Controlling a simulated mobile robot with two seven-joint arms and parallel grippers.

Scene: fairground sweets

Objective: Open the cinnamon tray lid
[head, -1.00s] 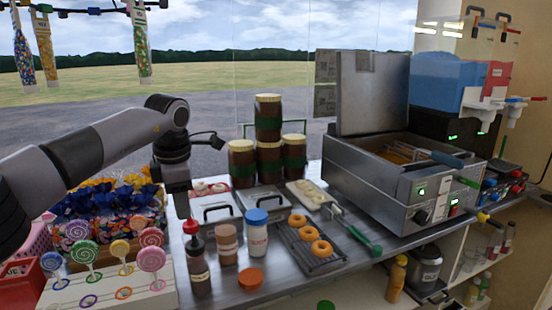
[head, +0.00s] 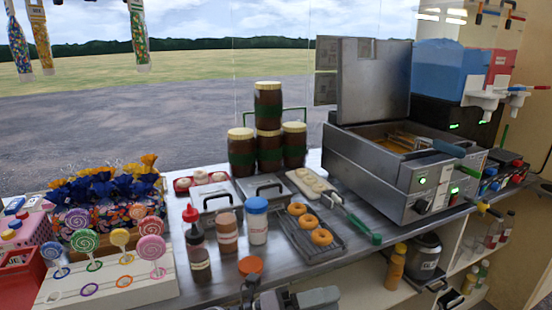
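Two flat metal tray lids with black bar handles lie on the counter, both closed: a left lid (head: 210,212) and a right lid (head: 256,197). I cannot read which one is cinnamon. The left lid's front edge is partly hidden by bottles. My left gripper (head: 285,298) shows only in part at the bottom edge, grey and dark, well in front of and below the lids and apart from them. Its fingers are too cut off to tell open from shut. My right gripper is not in view.
A red-capped sauce bottle (head: 197,245), a brown shaker (head: 227,233) and a blue-capped shaker (head: 256,222) stand just in front of the lids. Stacked brown jars (head: 268,150) stand behind. A doughnut rack (head: 316,251) and a fryer (head: 385,185) are to the right; a lollipop stand (head: 105,285) is left.

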